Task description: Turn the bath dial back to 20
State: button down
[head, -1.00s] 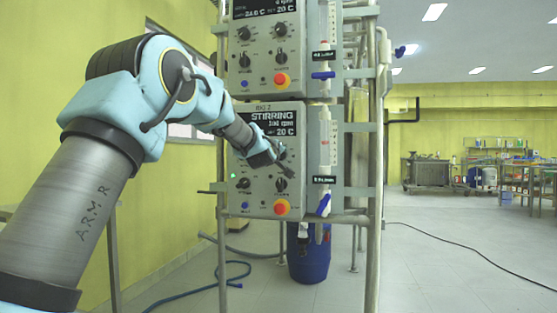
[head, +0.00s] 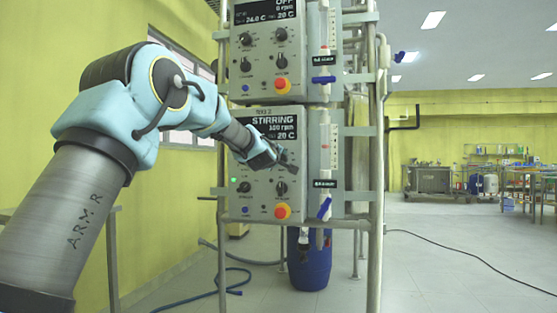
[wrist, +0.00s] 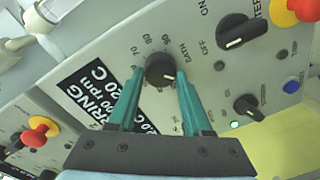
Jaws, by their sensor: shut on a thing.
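The black bath dial (wrist: 160,69) sits on the grey panel beside the word BATH and a ring of numbers such as 70, 80 and 90. My gripper (wrist: 160,76) has its two green fingers on either side of the dial and is shut on it. In the head view my gripper (head: 288,164) reaches the lower reactor panel (head: 232,165) and mostly hides the dial. The lower display (head: 272,128) reads STIRRING, 100 rpm and 20 C at its lower right. I cannot make out the dial's pointer.
A similar upper control box (head: 232,85) is above. Metal frame posts (head: 376,200) and a glass tube (head: 324,150) stand to the right.

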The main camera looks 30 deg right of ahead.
jog(key=shift+c, duration=1.6)
grip_release()
jog(key=b+v, duration=0.1)
jog(key=v, duration=0.9)
jog(key=shift+s+a, duration=0.25)
jog(key=shift+s, duration=0.1)
jog(key=shift+f, duration=0.1)
